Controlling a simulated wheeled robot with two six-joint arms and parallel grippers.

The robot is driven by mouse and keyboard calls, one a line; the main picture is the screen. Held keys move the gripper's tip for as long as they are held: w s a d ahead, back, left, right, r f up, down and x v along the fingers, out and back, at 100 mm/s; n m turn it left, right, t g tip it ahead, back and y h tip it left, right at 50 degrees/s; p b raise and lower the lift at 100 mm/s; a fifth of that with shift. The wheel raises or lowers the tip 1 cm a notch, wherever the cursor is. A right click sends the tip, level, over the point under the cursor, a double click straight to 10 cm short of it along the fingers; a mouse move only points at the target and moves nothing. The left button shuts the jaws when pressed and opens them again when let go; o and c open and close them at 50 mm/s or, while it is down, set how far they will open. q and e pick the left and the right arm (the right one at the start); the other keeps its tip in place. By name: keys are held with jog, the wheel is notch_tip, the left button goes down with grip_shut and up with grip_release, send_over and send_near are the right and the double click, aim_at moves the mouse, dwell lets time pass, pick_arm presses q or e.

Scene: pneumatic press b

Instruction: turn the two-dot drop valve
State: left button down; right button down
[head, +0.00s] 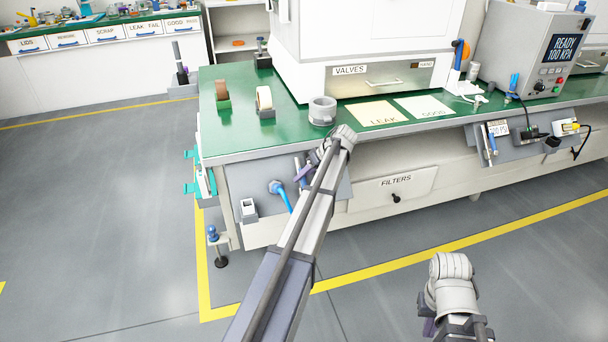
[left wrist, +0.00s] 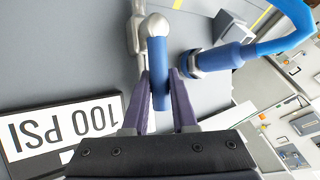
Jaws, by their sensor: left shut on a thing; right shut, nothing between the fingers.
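The drop valve's blue lever (left wrist: 158,60) stands between the two purple fingers of my left gripper (left wrist: 160,85) in the left wrist view. The gripper is shut on it. A metal pipe (left wrist: 135,22) is at the valve's upper end. In the head view my left gripper (head: 303,172) is at the bench's front panel, and my wrist largely hides the valve. No dot marking can be made out. My right gripper (head: 430,325) is low at the right, away from the bench, shut and empty; its fingers are mostly hidden.
A blue hose with a metal fitting (left wrist: 205,62) runs close beside the valve. A 100 PSI label (left wrist: 65,130) is on the grey panel. Open floor lies left.

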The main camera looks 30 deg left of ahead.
dwell(0.4)
pick_arm(q)
jog(key=c, duration=0.7)
grip_release()
jog(key=p+v, duration=0.6)
jog(key=v, duration=0.1)
jog(key=shift+d+r, duration=0.15)
jog(key=shift+r, duration=0.2)
